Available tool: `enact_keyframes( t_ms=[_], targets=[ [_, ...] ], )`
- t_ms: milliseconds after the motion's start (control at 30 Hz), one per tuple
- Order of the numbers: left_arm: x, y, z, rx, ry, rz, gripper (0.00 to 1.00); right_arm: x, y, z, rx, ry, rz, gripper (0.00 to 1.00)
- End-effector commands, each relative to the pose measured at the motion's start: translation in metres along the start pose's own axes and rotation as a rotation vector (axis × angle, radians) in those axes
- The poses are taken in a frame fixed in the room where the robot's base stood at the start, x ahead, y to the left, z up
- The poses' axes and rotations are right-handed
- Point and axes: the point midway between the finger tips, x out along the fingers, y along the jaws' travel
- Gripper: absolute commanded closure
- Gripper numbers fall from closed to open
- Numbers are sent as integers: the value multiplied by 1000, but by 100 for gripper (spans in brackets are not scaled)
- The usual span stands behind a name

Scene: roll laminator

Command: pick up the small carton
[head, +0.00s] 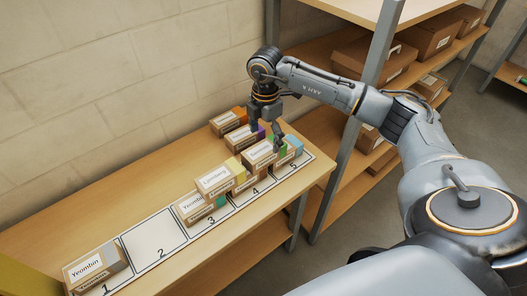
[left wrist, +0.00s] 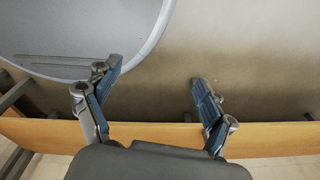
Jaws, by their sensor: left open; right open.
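Several small brown cartons with white labels and coloured corners stand on the wooden table. One with a grey corner (head: 95,266) is on slot 1. A teal-cornered one (head: 194,208) is at slot 3, with a yellow-cornered one (head: 218,180) beside it. A green-cornered carton (head: 259,153) is near slots 4 and 5. Purple-cornered (head: 240,138) and orange-cornered (head: 226,122) cartons stand behind. Which is the task's carton is unclear. My right gripper (head: 266,136) is open, pointing down over the purple- and green-cornered cartons; contact is unclear. My left gripper (left wrist: 153,84) is open and empty.
A numbered white strip (head: 157,240) lies along the table (head: 110,215); slot 2 is bare. A wall is behind. A shelf rack (head: 343,120) with larger boxes (head: 425,35) stands close to the table's right end. A wooden edge (left wrist: 275,137) crosses below my left gripper.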

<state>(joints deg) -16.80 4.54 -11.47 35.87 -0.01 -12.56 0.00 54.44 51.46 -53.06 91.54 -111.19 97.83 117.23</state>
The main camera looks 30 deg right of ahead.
Motion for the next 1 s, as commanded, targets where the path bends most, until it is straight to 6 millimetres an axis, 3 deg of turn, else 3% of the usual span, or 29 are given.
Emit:
enact_keyframes(
  t_ms=[167,467,733,767,1000],
  targets=[
    [-6,1,5,0,-8,1,18,11,0,0,-1,0,-2,17],
    [-20,1,8,-1,-15,2,18,52,2,-1,-1,0,-1,17],
    [-20,1,8,-1,-16,2,18,58,3,-1,-2,0,2,17],
    [-20,1,8,-1,-16,2,18,58,3,-1,-2,0,2,19],
    [-20,1,8,-1,-15,2,18,58,3,-1,-2,0,2,68]
  ],
)
